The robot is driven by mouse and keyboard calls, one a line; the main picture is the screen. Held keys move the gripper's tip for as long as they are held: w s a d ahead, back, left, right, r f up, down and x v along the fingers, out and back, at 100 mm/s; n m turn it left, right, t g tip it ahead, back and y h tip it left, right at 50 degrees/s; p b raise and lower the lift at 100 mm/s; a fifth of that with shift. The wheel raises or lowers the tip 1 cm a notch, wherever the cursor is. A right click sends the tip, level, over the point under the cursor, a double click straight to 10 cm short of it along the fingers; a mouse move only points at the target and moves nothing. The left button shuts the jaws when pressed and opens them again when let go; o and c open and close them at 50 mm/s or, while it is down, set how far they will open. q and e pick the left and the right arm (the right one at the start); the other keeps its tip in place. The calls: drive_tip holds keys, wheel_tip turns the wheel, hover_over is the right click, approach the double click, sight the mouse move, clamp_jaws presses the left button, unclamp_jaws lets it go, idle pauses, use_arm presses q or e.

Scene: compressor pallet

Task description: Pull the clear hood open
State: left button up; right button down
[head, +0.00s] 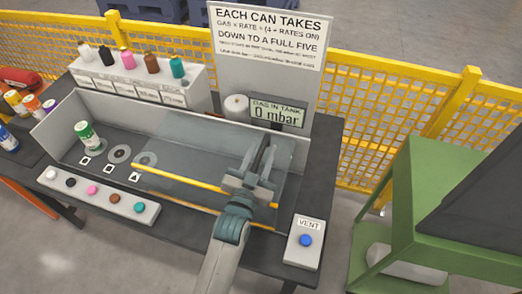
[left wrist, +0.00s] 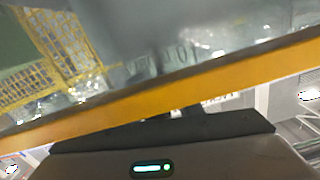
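The clear hood (head: 205,160) is a see-through cover over the right part of the bench-top tray. A yellow bar (head: 180,176) runs along it, and it crosses the left wrist view (left wrist: 150,98) close to the camera. My left gripper (head: 267,146) is over the hood's right part, and the bar passes by its base. Its two dark fingers point toward the back and look slightly apart, with nothing seen between them. Whether the gripper touches the hood or bar is unclear. The fingertips are not clear in the left wrist view. My right gripper is not in view.
A green-and-white can (head: 88,137) stands at the tray's left. A button strip (head: 98,196) lies in front, and a VENT box (head: 304,242) at the right. A display (head: 276,113) reads 0 mbar. A green stand (head: 440,175) is at the right, before the yellow fence (head: 390,110).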

use_arm(q)
drive_tip(key=shift+s+a, duration=0.1)
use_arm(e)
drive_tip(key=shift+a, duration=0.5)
